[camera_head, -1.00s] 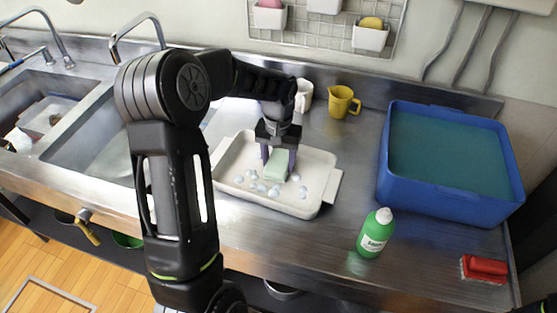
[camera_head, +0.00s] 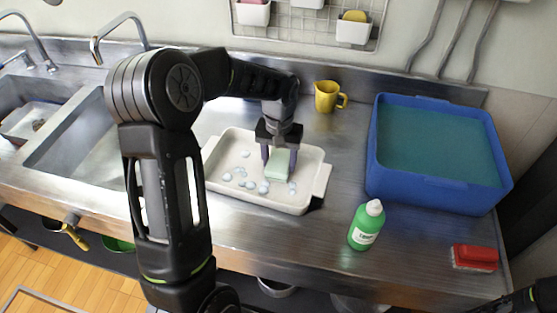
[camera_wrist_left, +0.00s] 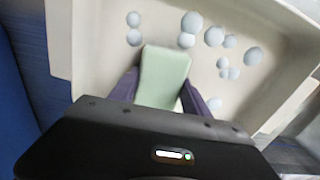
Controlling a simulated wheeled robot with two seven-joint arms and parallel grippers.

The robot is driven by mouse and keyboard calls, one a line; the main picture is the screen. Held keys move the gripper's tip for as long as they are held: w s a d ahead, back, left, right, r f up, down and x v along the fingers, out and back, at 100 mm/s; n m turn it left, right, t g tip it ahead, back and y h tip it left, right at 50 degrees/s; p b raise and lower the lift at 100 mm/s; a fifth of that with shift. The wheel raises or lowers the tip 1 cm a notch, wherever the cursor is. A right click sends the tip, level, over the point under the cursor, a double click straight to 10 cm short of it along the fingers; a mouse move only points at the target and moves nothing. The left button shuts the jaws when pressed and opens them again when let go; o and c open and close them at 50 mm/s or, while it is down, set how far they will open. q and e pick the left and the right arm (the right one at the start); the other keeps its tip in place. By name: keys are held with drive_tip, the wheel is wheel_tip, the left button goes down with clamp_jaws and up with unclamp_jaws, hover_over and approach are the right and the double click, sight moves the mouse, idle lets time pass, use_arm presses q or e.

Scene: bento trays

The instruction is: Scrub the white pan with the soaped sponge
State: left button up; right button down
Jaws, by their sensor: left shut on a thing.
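The white pan (camera_head: 222,158) is a shallow rectangular tray on the steel counter, with several pale suds blobs on its floor. My left gripper (camera_head: 279,160) points down into the pan's right part, shut on the pale green sponge (camera_head: 277,171). In the left wrist view the sponge (camera_wrist_left: 163,76) sits between the dark fingers over the pan floor (camera_wrist_left: 105,58). Suds lie around it, mostly to its right there. I cannot tell for sure that the sponge touches the floor. Of my right arm only a dark part shows at the bottom right corner; its gripper is out of frame.
A blue bin (camera_head: 430,192) with teal contents stands to the right. A green soap bottle (camera_head: 366,225) and a red brush (camera_head: 475,257) are near the front edge. A yellow jug (camera_head: 327,97) stands behind the pan. Sinks (camera_head: 75,150) are on the left.

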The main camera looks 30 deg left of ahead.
use_arm(q)
drive_tip(key=shift+s+a+r, duration=0.1)
drive_tip(key=shift+s+a, duration=0.15)
drive_tip(key=shift+a, duration=0.65)
drive_tip(key=shift+s+a, duration=0.2)
drive_tip(key=shift+a, duration=0.65)
drive_tip(key=shift+r+p, duration=2.3)
drive_tip(key=shift+r, duration=0.7)
wheel_tip(320, 180, up, 3)
drive_tip(key=shift+p, duration=0.95)
